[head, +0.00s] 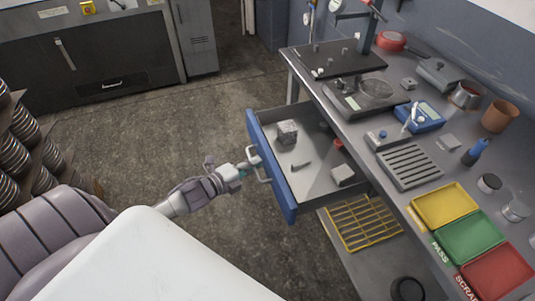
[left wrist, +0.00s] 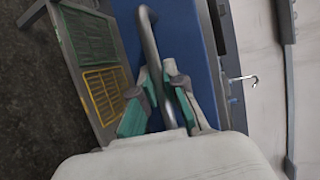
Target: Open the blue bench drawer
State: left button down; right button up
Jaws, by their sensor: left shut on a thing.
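The blue bench drawer (head: 273,172) is pulled out from under the grey bench, and its inside shows in the head view. Its grey bar handle (head: 261,168) is on the blue front. My left gripper (head: 242,170) is at the handle. In the left wrist view, the fingers of my left gripper (left wrist: 168,105) are on both sides of the handle bar (left wrist: 150,45), shut on it, with the blue drawer front (left wrist: 182,40) behind. My right gripper is not in view.
In the drawer lie a metal block (head: 287,132) and a light block (head: 343,174). The bench top carries yellow (head: 445,206), green (head: 468,237) and red (head: 497,272) trays and several instruments. A yellow rack (head: 363,222) is below. Open floor lies left of the drawer.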

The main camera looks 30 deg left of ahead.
pick_arm(q)
jog(key=shift+s+a, duration=0.4)
jog(key=shift+s, duration=0.05)
jog(key=c, duration=1.2)
grip_release()
jog(key=v, duration=1.2)
